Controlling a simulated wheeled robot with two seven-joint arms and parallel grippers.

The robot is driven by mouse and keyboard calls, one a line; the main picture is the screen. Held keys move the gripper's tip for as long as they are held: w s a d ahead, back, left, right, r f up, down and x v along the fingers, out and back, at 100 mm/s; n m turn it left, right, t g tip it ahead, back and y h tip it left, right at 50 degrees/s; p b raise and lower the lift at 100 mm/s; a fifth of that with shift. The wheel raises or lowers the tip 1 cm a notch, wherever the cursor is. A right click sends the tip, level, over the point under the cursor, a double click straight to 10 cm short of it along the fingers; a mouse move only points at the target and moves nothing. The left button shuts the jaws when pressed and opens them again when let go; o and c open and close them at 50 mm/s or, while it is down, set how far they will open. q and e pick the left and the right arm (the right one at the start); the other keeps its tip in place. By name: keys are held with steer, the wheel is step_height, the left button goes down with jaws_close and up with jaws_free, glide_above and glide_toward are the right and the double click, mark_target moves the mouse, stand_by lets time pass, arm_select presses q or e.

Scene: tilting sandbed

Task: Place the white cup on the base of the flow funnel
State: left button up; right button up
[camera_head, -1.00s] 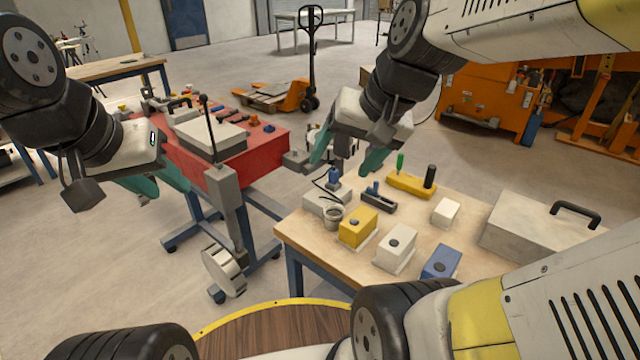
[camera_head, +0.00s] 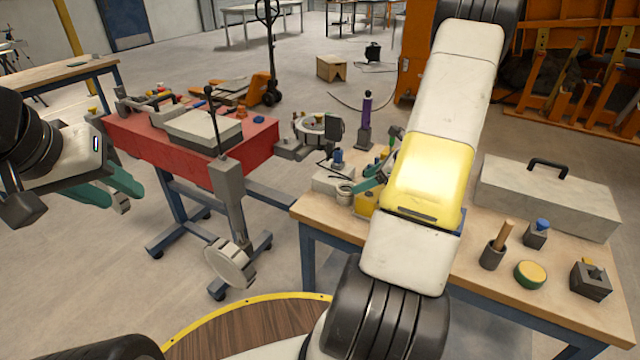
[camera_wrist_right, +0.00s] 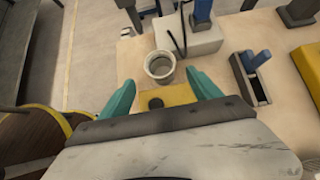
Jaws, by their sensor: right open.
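The white cup (camera_head: 345,192), a small grey-white open vessel, stands upright near the table's left edge; it also shows in the right wrist view (camera_wrist_right: 160,66). My right gripper (camera_wrist_right: 161,82) is open and empty, its teal fingers pointing toward the cup, which sits just beyond the tips and roughly between them. In the head view my right arm partly hides this gripper. A dark-based stand with a purple upper part (camera_head: 366,112) rises behind; I cannot tell for certain whether it is the flow funnel. My left gripper (camera_head: 130,197) is open and empty at the left, away from the table.
A pale block with a blue knob and black cable (camera_head: 334,178) is right behind the cup. A yellow block (camera_head: 366,203) is close in front of it. A grey holder with a blue part (camera_wrist_right: 254,76) is to the right. A grey case (camera_head: 550,198) occupies the table's right.

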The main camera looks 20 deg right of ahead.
mark_target(349, 188)
steer(key=x, duration=0.7)
steer(key=shift+w+f, duration=0.25)
steer(key=shift+f, duration=0.15)
steer(key=shift+r, duration=0.1)
steer(key=c, duration=1.5)
